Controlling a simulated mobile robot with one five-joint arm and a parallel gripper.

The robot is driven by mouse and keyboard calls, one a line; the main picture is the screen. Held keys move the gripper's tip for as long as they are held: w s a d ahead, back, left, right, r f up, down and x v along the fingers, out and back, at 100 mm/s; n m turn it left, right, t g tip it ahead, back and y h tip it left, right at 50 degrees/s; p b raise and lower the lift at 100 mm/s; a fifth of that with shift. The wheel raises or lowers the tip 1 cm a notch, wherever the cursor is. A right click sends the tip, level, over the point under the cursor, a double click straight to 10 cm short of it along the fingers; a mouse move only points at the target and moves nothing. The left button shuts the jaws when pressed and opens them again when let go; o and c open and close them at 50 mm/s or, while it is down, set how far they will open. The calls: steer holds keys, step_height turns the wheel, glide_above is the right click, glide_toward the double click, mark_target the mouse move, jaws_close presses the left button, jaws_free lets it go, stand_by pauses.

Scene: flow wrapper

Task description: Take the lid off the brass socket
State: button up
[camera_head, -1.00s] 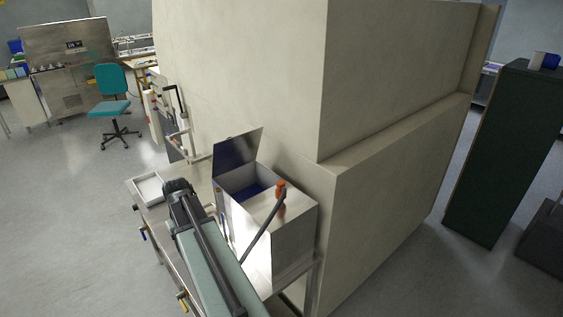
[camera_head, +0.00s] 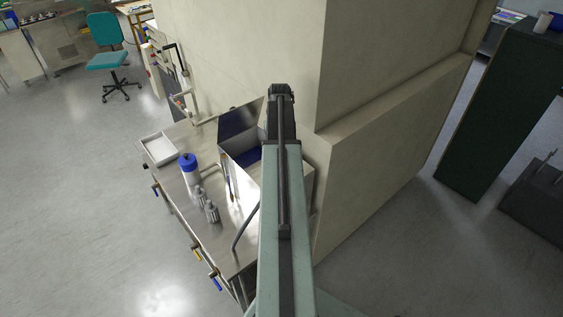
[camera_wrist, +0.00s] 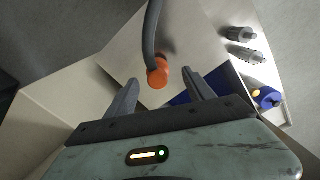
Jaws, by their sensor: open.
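An orange fitting (camera_wrist: 158,73) sits at the end of a grey hose (camera_wrist: 151,32), over the steel box top (camera_wrist: 183,48) in the wrist view. My gripper (camera_wrist: 161,78) is open and empty, its two fingers left and right of the orange fitting in the picture. The depth between fingers and fitting is hard to judge. In the head view my arm and gripper (camera_head: 281,90) hide the fitting; the lower hose (camera_head: 243,228) shows left of the arm. I cannot pick out a brass socket or its lid in either view.
The steel box has a raised flap (camera_head: 240,121) and a blue interior (camera_head: 246,157). A blue-capped bottle (camera_head: 189,168), two small grey bottles (camera_head: 205,203) and a white tray (camera_head: 159,148) stand on the steel bench. A large beige housing (camera_head: 245,50) rises close behind.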

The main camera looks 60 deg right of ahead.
steer(key=shift+f, duration=0.15)
steer(key=f+b, duration=0.5)
steer(key=shift+d+f, duration=0.2)
steer(key=shift+d, duration=0.05)
steer(key=shift+r, duration=0.2)
steer(key=shift+c, duration=0.3)
jaws_close()
